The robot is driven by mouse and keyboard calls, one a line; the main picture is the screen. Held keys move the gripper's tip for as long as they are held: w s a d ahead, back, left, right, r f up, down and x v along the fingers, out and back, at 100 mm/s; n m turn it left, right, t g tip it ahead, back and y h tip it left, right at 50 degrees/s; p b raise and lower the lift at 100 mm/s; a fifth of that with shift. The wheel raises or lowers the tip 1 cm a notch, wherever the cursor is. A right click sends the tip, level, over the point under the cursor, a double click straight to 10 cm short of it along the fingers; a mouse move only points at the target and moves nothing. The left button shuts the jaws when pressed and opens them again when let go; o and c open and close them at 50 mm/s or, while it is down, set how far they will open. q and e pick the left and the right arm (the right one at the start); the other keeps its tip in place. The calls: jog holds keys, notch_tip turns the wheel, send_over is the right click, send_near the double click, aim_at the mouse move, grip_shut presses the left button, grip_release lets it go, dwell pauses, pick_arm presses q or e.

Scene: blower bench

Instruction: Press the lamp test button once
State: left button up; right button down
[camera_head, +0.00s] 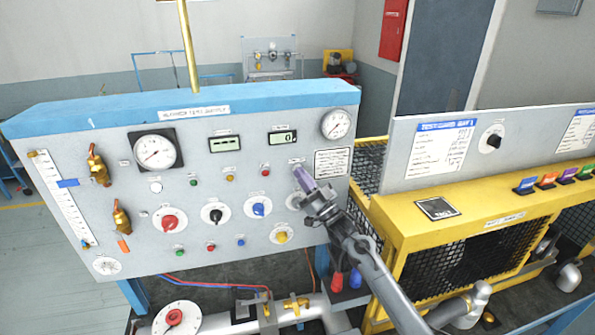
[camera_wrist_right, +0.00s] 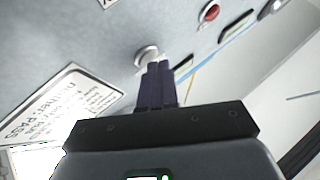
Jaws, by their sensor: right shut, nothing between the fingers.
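The grey control panel (camera_head: 100,190) stands upright with dials, lamps, knobs and buttons. My right gripper (camera_head: 301,172) is at the panel's upper right, its purple fingers shut and empty. In the right wrist view the shut fingertips (camera_wrist_right: 158,66) are right by a pale round button (camera_wrist_right: 146,52), overlapping its edge; whether they touch it I cannot tell. This looks like the lamp test button, but its label is not readable. In the head view my fingers hide it. My left gripper is not in view.
A red lamp (camera_head: 265,172) is left of my fingers, and a printed placard (camera_head: 332,163) is to their right. A round gauge (camera_head: 336,124) is above. Coloured knobs, such as the blue one (camera_head: 258,208), sit lower. A yellow guarded frame (camera_head: 440,215) stands at right.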

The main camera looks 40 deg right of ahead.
jog(key=shift+w, duration=0.15)
dwell(0.6)
jog(key=shift+s+a+p, duration=0.25)
jog(key=shift+s+p, duration=0.25)
jog(key=shift+s, duration=0.2)
